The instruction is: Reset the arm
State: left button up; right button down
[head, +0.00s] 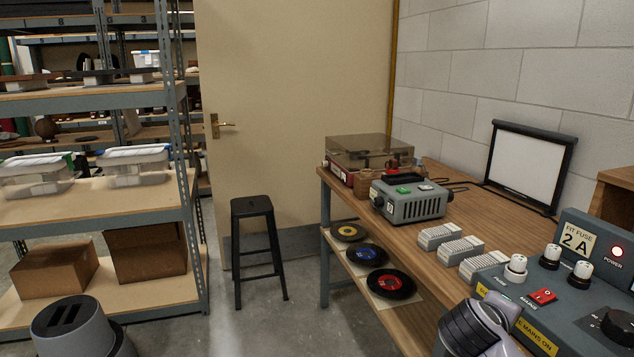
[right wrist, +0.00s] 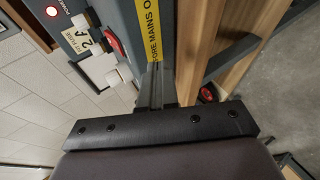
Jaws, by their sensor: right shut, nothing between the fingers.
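My right arm (head: 478,328) comes in at the bottom of the head view, in front of the blue-grey control panel (head: 545,300). In the right wrist view my right gripper (right wrist: 157,88) is shut and empty. Its thin fingers point at the front edge of the panel (right wrist: 125,70), close to the yellow warning strip (right wrist: 152,35); I cannot tell whether they touch it. A red rocker switch shows in the head view (head: 543,296) and beside the fingers in the right wrist view (right wrist: 117,45). My left gripper is out of view.
The wooden bench (head: 440,245) holds a record player (head: 368,155), a grey box (head: 410,200), several pale slotted blocks (head: 460,250) and a framed white board (head: 530,165). Records (head: 391,284) lie on the shelf below. A black stool (head: 256,245) and shelving (head: 95,100) stand left; floor between is clear.

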jog(key=s+a+f+g+y, duration=0.2)
jog(key=s+a+f+y, duration=0.45)
jog(key=s+f, duration=0.65)
jog(key=s+a+f+m+g+y, duration=0.1)
jog(key=s+a+m+y, duration=0.1)
jog(key=s, duration=0.6)
jog(key=s+a+f+m+g+y, duration=0.1)
jog(key=s+a+m, duration=0.1)
jog(key=s, duration=0.6)
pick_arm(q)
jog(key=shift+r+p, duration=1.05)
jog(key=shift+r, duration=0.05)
pick_arm(e)
jog(key=w+a+f+t+y, duration=0.2)
jog(key=w+f+t, duration=0.4)
jog(key=f+t, duration=0.1)
jog(key=shift+a, duration=0.3)
jog(key=shift+w, duration=0.1)
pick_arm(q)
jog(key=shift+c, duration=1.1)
pick_arm(e)
jog(key=shift+d, duration=0.1)
